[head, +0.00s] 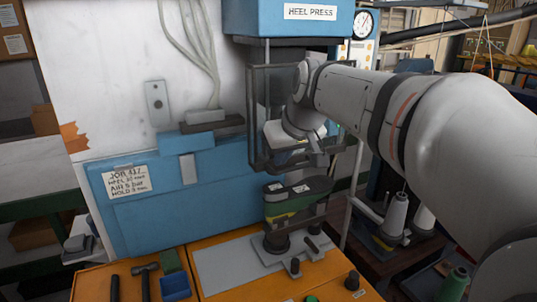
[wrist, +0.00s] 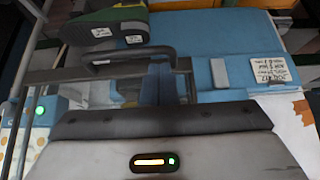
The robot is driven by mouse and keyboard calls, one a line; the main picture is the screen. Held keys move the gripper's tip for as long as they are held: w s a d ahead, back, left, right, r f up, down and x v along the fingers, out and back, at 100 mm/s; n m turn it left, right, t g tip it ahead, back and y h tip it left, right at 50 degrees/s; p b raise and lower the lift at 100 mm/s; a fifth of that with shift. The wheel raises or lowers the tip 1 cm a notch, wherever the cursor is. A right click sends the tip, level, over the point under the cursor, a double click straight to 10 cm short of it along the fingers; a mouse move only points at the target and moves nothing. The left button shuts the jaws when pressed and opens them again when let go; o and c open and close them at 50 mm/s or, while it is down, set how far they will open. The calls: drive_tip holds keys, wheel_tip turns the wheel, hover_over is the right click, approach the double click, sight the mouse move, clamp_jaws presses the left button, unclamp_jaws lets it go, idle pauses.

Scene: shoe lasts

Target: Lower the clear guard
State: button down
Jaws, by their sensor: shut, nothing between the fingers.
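The clear guard (head: 251,120) is a see-through panel in a dark metal frame. It hangs in front of the blue heel press, with its bottom edge above the shoe last. In the wrist view the frame's bar (wrist: 60,73) crosses the picture, with a dark handle (wrist: 125,56) beside it. My gripper (head: 318,158) is shut and empty, close to the guard's lower part. Whether it touches the guard or handle I cannot tell. The green and yellow shoe last (head: 295,197) sits below the guard, and its sole shows in the wrist view (wrist: 105,27).
The press head (head: 270,18) is above, with a gauge (head: 363,24) at its right. The orange bench (head: 232,288) carries a hammer (head: 144,280), a small blue bin (head: 176,288) and knobs. Thread spools (head: 396,213) stand at right. My arm hides part of the press.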

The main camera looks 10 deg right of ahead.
drive_tip(key=shift+f, duration=0.35)
wheel_tip(320, 180, down, 23)
drive_tip(key=b, duration=1.8)
drive_tip(key=shift+s, duration=0.2)
